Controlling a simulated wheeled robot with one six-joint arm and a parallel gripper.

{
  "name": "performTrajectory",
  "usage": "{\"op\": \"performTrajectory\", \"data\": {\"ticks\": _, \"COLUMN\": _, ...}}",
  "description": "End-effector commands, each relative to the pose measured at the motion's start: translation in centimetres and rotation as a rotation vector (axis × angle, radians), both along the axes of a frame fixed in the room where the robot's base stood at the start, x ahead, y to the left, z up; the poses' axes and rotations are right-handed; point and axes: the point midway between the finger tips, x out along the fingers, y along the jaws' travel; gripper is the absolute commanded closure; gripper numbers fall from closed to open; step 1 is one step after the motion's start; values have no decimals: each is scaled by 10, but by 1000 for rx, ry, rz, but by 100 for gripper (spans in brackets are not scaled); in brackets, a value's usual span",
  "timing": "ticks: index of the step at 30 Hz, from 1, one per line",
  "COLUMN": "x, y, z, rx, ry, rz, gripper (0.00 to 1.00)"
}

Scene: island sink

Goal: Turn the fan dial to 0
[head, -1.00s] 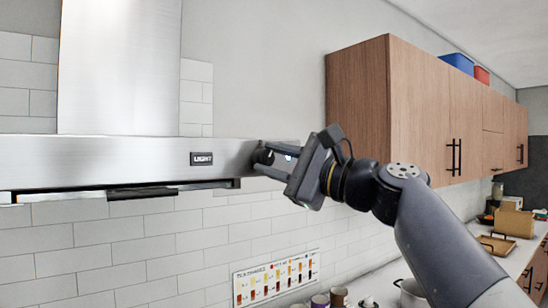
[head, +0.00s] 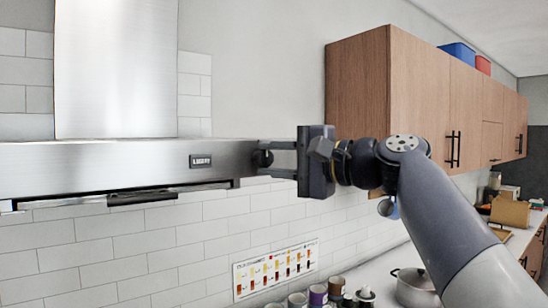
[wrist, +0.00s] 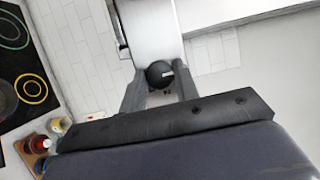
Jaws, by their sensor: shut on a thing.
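The fan dial (head: 264,158) is a round black knob at the right end of the steel range hood's front (head: 100,165). My gripper (head: 259,158) reaches it from the right, with one finger above and one below, shut on the dial. In the wrist view the dial (wrist: 158,73) sits between the two fingertips. A short white mark shows on its right side there. Any numbers around the dial are too small or hidden to read.
A black LIGHT button (head: 201,161) is left of the dial. A wooden wall cabinet (head: 358,95) hangs to the right, behind my arm. A pot (head: 414,286) and several jars stand on the counter below. A spice chart (head: 275,268) is on the tiled wall.

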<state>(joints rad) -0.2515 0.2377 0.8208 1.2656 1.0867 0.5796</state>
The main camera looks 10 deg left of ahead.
Motion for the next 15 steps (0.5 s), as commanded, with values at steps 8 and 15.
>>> {"op": "performTrajectory", "data": {"ticks": 8, "x": 0, "y": 0, "z": -1, "rx": -4, "ry": -3, "rz": 1, "gripper": 93}}
{"op": "performTrajectory", "data": {"ticks": 15, "x": 0, "y": 0, "z": -1, "rx": -4, "ry": -3, "rz": 1, "gripper": 59}}
